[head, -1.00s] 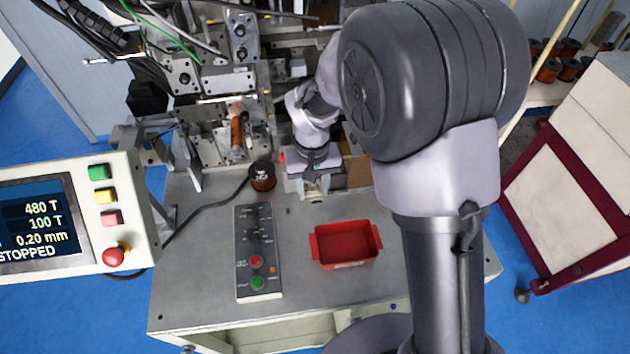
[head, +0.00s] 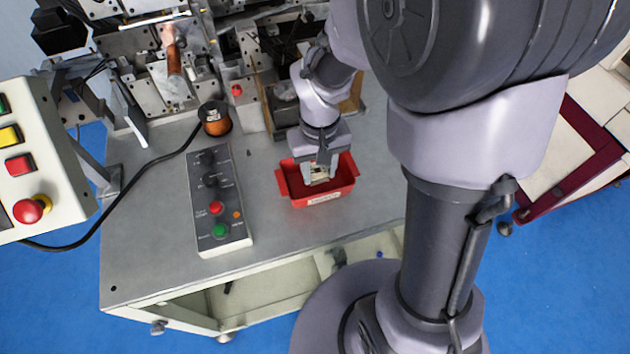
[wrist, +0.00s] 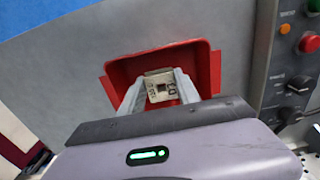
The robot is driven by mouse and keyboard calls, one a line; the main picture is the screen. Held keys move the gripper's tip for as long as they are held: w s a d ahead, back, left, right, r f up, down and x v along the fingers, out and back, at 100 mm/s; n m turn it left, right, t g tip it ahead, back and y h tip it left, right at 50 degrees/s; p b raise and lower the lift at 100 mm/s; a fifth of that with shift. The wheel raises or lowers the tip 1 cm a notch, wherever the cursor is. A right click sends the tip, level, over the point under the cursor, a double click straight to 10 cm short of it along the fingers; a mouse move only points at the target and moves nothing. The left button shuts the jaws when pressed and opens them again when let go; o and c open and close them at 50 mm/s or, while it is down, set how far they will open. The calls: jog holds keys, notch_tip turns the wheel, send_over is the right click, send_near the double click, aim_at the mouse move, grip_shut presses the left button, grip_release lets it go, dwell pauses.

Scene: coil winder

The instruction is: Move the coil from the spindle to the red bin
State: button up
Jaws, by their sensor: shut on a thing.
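My gripper (head: 319,166) is shut on the coil (head: 319,177), a small cream block. I cannot make out the spindle for certain.
A control box (head: 217,200) with buttons and knobs lies left of the bin. A dark copper-wound spool (head: 214,119) stands behind it. The winding machine (head: 166,85) fills the back left. A button panel (head: 30,150) is at far left. The tabletop in front of the bin is clear.

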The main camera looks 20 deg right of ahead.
aim_at(318, 179)
notch_tip(318, 179, down, 3)
jog(key=shift+f+b, duration=0.1)
jog(key=shift+b, duration=0.4)
jog(key=o, duration=0.9)
jog(key=shift+f, duration=0.1)
jog(key=o, duration=0.4)
jog(key=shift+r, duration=0.2)
notch_tip(318, 179, up, 15)
jog(key=p, duration=0.5)
jog(key=s+a+r+m+t, duration=0.1)
jog(key=s+r+t, duration=0.1)
jog(key=s+r, duration=0.1)
jog(key=s+a+r+m+t+y, duration=0.1)
jog(key=s+r+t, duration=0.1)
jog(key=s, duration=0.3)
jog(key=s+a+r+m+t+y, duration=0.1)
jog(key=s+a+r+m, duration=0.1)
jog(key=s+r, duration=0.1)
jog(key=shift+s+r+t, duration=0.4)
jog(key=shift+r, duration=0.2)
